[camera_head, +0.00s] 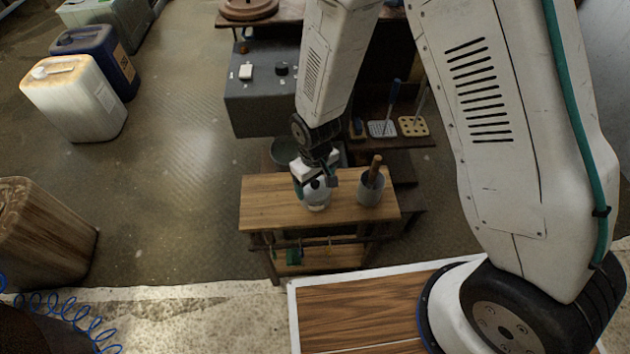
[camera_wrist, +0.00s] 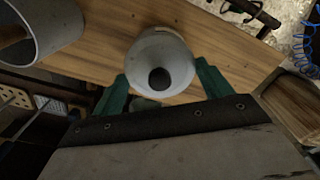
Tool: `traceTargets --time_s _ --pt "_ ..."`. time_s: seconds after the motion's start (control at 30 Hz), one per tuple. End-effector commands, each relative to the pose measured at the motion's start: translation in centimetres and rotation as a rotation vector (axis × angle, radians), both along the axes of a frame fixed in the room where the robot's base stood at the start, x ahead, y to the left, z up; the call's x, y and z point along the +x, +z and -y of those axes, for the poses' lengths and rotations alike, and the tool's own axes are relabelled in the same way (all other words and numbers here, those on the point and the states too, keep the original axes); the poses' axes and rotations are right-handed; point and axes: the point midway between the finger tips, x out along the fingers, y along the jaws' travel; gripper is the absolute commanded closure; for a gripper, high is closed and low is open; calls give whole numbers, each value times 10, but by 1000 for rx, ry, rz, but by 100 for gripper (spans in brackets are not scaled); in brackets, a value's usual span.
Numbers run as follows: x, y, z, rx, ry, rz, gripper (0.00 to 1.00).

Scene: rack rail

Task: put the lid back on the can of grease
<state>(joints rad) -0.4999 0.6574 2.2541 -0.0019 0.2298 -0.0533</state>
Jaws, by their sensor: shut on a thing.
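A pale grey round can (camera_head: 318,203) stands on the small wooden table under my gripper (camera_head: 316,183). In the wrist view, my gripper's two green fingers (camera_wrist: 162,72) close on opposite sides of a pale round lid (camera_wrist: 160,54) with a dark round knob (camera_wrist: 159,78). The lid is in line with the can from above and covers its mouth from view. I cannot tell whether the lid touches the can's rim or hangs just above it.
A grey pot (camera_head: 370,190) with a brown wooden handle stands close to the right on the table (camera_head: 268,207); the pot is at upper left in the wrist view (camera_wrist: 62,30). Tools hang under the table's front edge. The table's left end is clear.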

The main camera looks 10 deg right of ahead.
Motion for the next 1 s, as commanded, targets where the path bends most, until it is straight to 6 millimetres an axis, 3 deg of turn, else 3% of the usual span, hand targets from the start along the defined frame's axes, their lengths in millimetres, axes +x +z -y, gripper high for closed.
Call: traceTargets --time_s 0.4,0.43,0.5,1.0 --pt "0 0 0 0 0 0 45" --pt "0 0 0 0 0 0 20" --pt "0 0 0 0 0 0 0" --pt "1 5 0 1 0 2 0"
